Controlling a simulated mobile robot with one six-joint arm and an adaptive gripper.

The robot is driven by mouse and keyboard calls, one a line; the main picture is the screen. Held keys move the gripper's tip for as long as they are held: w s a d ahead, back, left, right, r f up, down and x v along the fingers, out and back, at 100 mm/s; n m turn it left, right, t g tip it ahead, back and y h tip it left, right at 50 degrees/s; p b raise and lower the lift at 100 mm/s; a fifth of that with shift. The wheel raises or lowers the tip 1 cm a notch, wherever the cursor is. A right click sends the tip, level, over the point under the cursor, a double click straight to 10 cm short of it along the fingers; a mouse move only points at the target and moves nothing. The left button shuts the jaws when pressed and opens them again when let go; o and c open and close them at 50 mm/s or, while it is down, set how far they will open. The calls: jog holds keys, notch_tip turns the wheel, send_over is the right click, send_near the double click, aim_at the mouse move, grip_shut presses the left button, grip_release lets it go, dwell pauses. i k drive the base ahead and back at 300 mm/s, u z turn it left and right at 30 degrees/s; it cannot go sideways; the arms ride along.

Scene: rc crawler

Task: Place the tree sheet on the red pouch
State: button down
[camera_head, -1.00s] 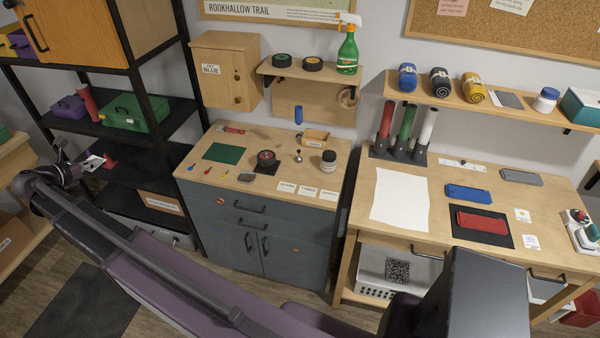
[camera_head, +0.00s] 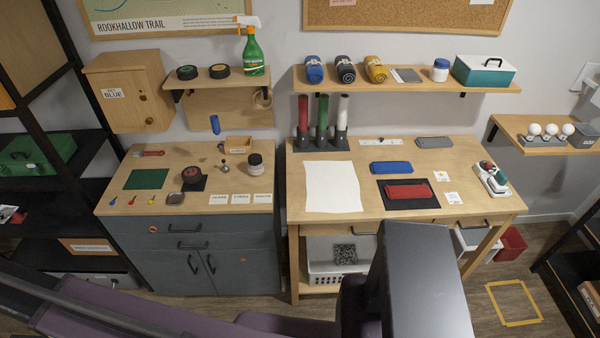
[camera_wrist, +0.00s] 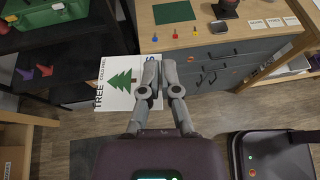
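The tree sheet (camera_wrist: 118,84) is a white sheet with a green tree and the word TREE, seen in the wrist view. My gripper (camera_wrist: 160,68) has its fingers close together on the sheet's right side, holding it above the floor, near the left end of the grey cabinet. The gripper and sheet are out of the head view. The red pouch (camera_head: 408,191) lies flat on a black mat on the wooden workbench at the right, with nothing on top of it.
A blue pouch (camera_head: 391,167) lies behind the red one, and a grey pouch (camera_head: 433,142) farther back. A large white sheet (camera_head: 333,187) covers the bench's left part. Small cards and a device (camera_head: 492,178) lie to the right. A shelf (camera_head: 410,85) overhangs the bench's back.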

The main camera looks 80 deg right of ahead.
aim_at(410, 189)
jog(key=z, duration=0.35)
jog(key=k, duration=0.05)
jog(key=z, duration=3)
